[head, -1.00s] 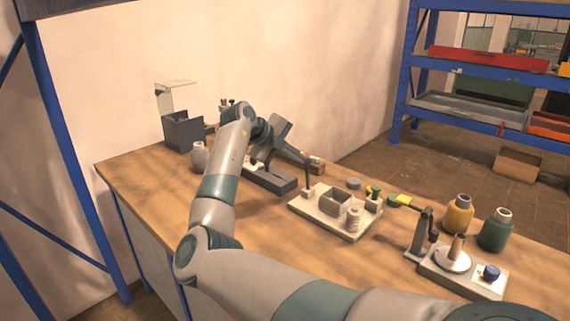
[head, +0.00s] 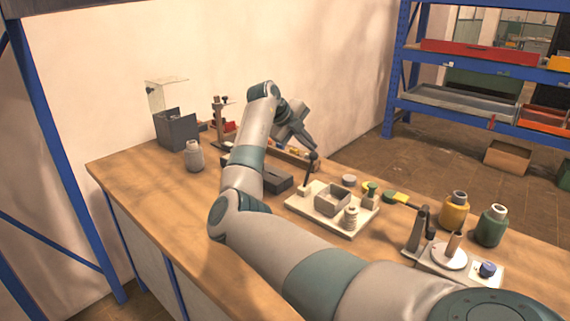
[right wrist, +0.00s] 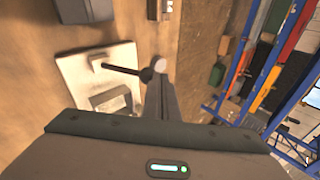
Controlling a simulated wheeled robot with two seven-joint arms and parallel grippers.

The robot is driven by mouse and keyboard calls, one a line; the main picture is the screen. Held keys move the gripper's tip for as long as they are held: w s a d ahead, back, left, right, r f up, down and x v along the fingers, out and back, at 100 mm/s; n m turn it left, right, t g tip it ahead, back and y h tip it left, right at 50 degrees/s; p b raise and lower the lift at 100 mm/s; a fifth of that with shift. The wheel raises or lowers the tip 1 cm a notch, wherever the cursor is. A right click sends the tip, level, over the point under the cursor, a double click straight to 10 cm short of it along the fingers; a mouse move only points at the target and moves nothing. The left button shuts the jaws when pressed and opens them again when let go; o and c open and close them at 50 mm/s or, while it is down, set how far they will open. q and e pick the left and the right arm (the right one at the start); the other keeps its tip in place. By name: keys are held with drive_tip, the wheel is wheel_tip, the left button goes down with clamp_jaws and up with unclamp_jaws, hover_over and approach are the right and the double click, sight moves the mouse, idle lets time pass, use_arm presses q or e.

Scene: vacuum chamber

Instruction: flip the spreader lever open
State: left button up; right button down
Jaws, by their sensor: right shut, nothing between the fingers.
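A lever (head: 308,174) with a dark round knob stands at the back left of a pale base plate (head: 335,228) that also carries a grey open box. In the right wrist view the lever shows as a dark rod (right wrist: 122,69) running from a pale block toward the fingertips. My right gripper (head: 312,147) is shut and empty, with its tips close to the knob; it also shows in the right wrist view (right wrist: 157,84). I cannot tell whether it touches the knob. My left gripper is not in view.
A yellow bottle (head: 454,211) and a green bottle (head: 491,227) stand at right. A dark box (head: 177,131) and a grey jar (head: 194,157) stand at left. The table front is clear.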

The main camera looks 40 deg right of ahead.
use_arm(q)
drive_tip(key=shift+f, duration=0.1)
use_arm(e)
drive_tip(key=shift+w, duration=0.1)
idle(0.3)
